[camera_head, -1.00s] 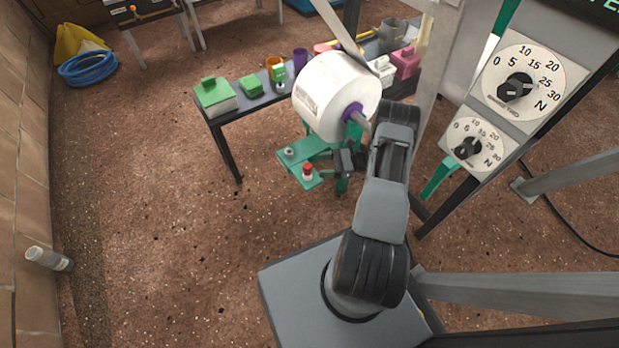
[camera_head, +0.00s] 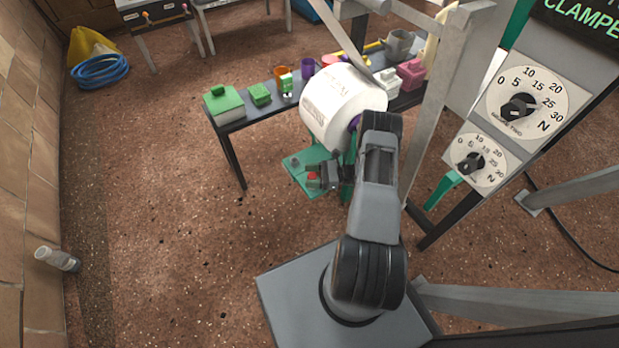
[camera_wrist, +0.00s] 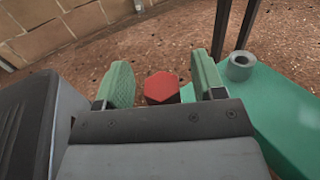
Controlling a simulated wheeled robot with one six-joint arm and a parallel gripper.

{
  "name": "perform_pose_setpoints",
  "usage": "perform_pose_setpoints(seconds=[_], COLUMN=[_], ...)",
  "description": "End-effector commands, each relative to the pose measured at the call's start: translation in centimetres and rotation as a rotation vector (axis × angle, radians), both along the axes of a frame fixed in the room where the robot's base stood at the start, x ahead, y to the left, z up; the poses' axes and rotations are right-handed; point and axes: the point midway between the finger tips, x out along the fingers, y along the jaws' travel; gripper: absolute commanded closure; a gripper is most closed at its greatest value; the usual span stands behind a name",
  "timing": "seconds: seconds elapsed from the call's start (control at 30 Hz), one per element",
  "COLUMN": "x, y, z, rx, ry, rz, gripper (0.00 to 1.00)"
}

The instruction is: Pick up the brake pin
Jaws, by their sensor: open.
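The brake pin, with a red hexagonal head (camera_wrist: 161,87), shows in the wrist view between the two green fingertips of my gripper (camera_wrist: 163,84). A gap shows on each side of the red head, so the jaws are open around or just above it. In the head view the red pin (camera_head: 313,179) sits on the green bracket plate (camera_head: 296,162), and my gripper (camera_head: 328,177) is right beside it. The pin's lower part is hidden. The green plate (camera_wrist: 285,115) also shows at the right of the wrist view, with an empty-looking grey round socket (camera_wrist: 241,67).
A dark table (camera_head: 237,124) with boxes and cups stands behind. A panel with two dials (camera_head: 522,104) and grey frame bars (camera_head: 432,110) are at the right. The brown floor at the left is mostly clear.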

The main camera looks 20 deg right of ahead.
Motion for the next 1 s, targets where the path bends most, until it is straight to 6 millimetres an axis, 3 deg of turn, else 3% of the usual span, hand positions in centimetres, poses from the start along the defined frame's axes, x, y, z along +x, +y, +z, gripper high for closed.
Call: perform_pose_setpoints(seconds=[0.1,0.67,1.0], x=[-0.05,-0.01,0.01], y=[-0.23,-0.09,-0.08], z=[-0.05,-0.03,0.49], rx=[0.000,0.000,0.000], ry=[0.000,0.000,-0.001], rz=[-0.004,-0.001,0.000], gripper=[0.38,0.91,0.91])
